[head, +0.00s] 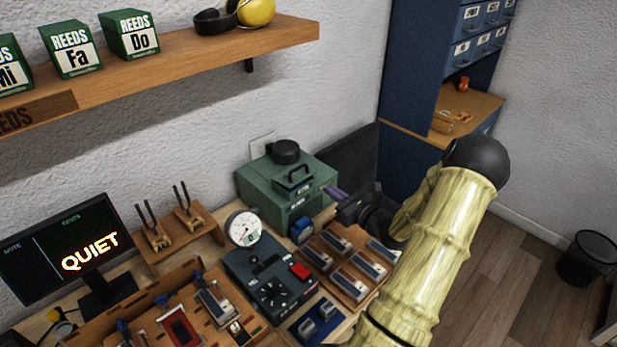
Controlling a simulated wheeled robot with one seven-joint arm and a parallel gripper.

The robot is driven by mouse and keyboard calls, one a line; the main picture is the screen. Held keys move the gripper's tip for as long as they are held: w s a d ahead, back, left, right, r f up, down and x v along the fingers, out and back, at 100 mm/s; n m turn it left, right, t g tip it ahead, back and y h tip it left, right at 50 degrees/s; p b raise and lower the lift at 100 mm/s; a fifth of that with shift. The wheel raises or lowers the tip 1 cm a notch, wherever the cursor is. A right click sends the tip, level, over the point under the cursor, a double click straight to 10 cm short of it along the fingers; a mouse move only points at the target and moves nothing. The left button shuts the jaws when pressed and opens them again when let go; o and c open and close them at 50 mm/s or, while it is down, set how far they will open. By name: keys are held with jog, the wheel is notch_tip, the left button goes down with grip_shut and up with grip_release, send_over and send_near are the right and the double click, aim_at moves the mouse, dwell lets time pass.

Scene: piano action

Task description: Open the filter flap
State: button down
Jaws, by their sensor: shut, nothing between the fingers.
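A green metal box (262,186) stands against the wall at the back of the workbench. It has a round black cap on top and a raised green panel with a black handle (298,171). Which part is the filter flap I cannot tell for sure; the panel with the handle lies flat on the box. My gripper (345,208) is dark and shut, just right of the box's lower front corner. Nothing shows in it. I cannot tell if it touches the box. My yellow sleeved arm comes in from the right and hides part of the bench's right end.
A round gauge (244,229), a dark control unit (268,283) with a red button and a wooden rack of metal reeds (345,262) crowd the bench before the box. A "QUIET" screen (62,246) stands left. A shelf (190,58) overhangs the bench.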

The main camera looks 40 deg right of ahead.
aim_at(309, 175)
jog(key=w+p, duration=0.1)
jog(key=w, duration=0.2)
jog(key=w+a+p, duration=0.1)
jog(key=w, duration=0.2)
jog(key=w+p, duration=0.1)
jog(key=w, duration=0.3)
jog(key=shift+a+f, duration=0.1)
jog(key=shift+a, duration=0.05)
dwell(0.3)
jog(key=shift+w+p, duration=0.1)
jog(key=shift+p, duration=0.2)
